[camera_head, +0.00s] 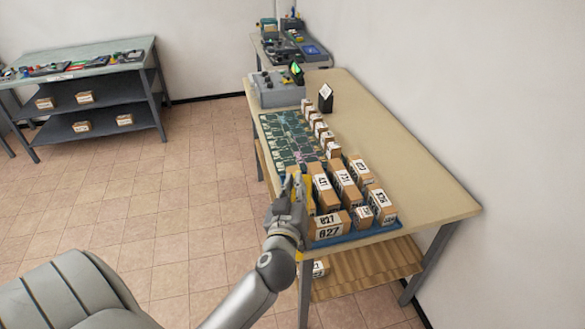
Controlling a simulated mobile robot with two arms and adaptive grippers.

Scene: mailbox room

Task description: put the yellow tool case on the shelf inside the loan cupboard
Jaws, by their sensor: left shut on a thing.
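My left gripper (294,186) is at the near left edge of the table, beside the brown boxes. It is shut on a yellow thing (309,190) that I take for the yellow tool case. Only a narrow yellow strip shows, between the gripper and the boxes; the rest is hidden. I cannot tell whether it touches the table or the boxes. The loan cupboard and its shelf are not in view. My right gripper is not in view.
The long table (403,158) carries several labelled brown boxes (342,181) on a blue tray (352,235), a green circuit-patterned panel (287,137) and a grey device (277,91). A workbench (88,57) stands at the back left. The tiled floor (150,190) between is clear.

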